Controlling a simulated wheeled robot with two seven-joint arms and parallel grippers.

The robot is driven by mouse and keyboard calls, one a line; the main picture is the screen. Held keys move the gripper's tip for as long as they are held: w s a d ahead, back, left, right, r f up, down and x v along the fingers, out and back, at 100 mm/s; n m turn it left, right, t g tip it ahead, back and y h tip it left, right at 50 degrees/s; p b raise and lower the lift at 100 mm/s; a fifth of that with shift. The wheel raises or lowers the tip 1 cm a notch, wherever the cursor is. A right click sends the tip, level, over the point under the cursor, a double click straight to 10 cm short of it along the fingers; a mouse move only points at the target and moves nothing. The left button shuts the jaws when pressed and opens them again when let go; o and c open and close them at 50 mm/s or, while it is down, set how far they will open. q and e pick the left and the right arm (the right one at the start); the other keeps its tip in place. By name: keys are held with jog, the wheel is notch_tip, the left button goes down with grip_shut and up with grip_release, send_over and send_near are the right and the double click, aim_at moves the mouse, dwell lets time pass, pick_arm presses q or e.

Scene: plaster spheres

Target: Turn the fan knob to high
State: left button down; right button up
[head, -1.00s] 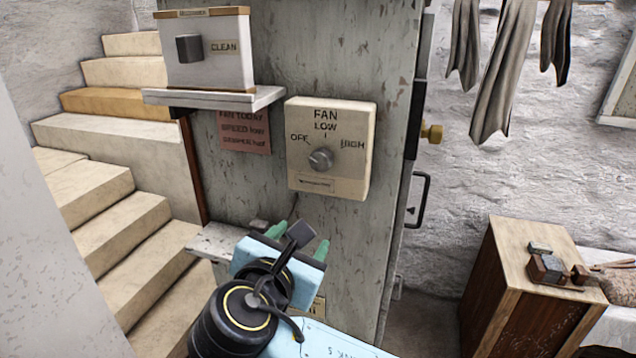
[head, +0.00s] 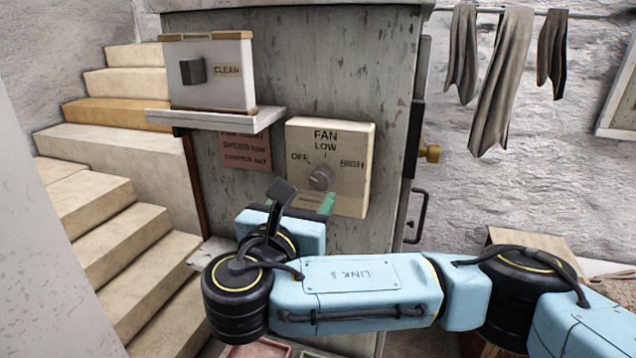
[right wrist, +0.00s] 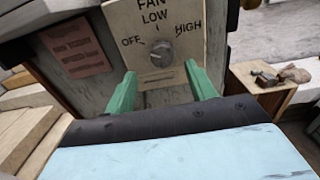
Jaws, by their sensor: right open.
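The fan box (head: 352,163) is a cream panel on a grey, peeling cabinet, marked OFF, LOW and HIGH. Its round grey knob (head: 321,178) sits at the panel's middle; which mark it points to is too small to tell. My right gripper (head: 306,202) is just below the knob, partly hidden by its own wrist. In the right wrist view the green fingers (right wrist: 159,75) are open and empty, pointing at the panel, with the knob (right wrist: 162,53) between and beyond their tips, apart from them. My left gripper is not in view.
A white box marked CLEAN (head: 209,72) stands on a shelf (head: 217,119) left above the panel. A red notice (head: 245,151) is below it. Stone steps (head: 110,225) rise at left. A black handle (head: 417,215) and brass knob (head: 431,153) are on the cabinet's right side.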

aim_at(319, 184)
jog(key=x, duration=0.3)
jog(key=shift+d+r, duration=0.1)
jog(key=shift+d, duration=0.15)
jog(key=shift+x, duration=1.5)
jog(key=c, duration=1)
